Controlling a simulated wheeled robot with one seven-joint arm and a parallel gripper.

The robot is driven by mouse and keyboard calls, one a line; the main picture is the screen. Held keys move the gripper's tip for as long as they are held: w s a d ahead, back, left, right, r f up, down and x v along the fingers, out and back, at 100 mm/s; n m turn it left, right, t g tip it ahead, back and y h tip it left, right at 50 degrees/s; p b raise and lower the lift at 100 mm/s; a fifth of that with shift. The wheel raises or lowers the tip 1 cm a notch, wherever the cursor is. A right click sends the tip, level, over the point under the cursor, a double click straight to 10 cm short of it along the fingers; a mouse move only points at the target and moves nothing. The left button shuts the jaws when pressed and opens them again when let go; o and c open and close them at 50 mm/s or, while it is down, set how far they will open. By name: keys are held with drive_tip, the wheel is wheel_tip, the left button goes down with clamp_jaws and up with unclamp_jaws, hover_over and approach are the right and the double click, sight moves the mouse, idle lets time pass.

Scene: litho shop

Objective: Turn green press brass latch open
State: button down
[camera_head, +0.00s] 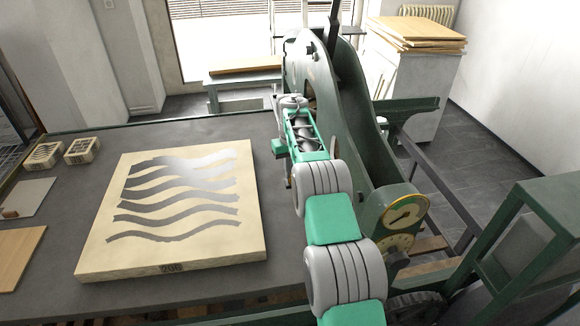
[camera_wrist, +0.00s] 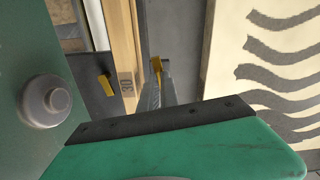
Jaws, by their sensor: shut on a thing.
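The green press (camera_head: 335,110) stands at the right end of the dark bed, with a tall curved side frame. In the wrist view its green side with a grey round knob (camera_wrist: 46,101) fills the left. My gripper (camera_wrist: 158,78) reaches down beside the press; its narrow grey fingers are closed together. A small brass piece, seemingly the brass latch (camera_wrist: 156,64), shows at the fingertips and looks gripped. Its pivot and exact angle are not clear. In the head view my arm hides the latch and fingertips.
A large pale stone (camera_head: 250,215) with wavy dark bands lies on the bed (camera_head: 70,205), left of my arm. Two small blocks (camera_head: 82,150) lie at the far left. Dial gauges (camera_head: 405,212) are right of my arm. Another brass tab (camera_wrist: 106,85) shows in the wrist view.

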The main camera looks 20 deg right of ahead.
drive_tip(key=shift+m+p, duration=0.3)
drive_tip(key=shift+m, duration=0.7)
drive_tip(key=c, duration=1.6)
unclamp_jaws()
wheel_tip(320, 180, up, 8)
drive_tip(key=shift+f+b, duration=0.1)
drive_tip(key=shift+b, duration=0.2)
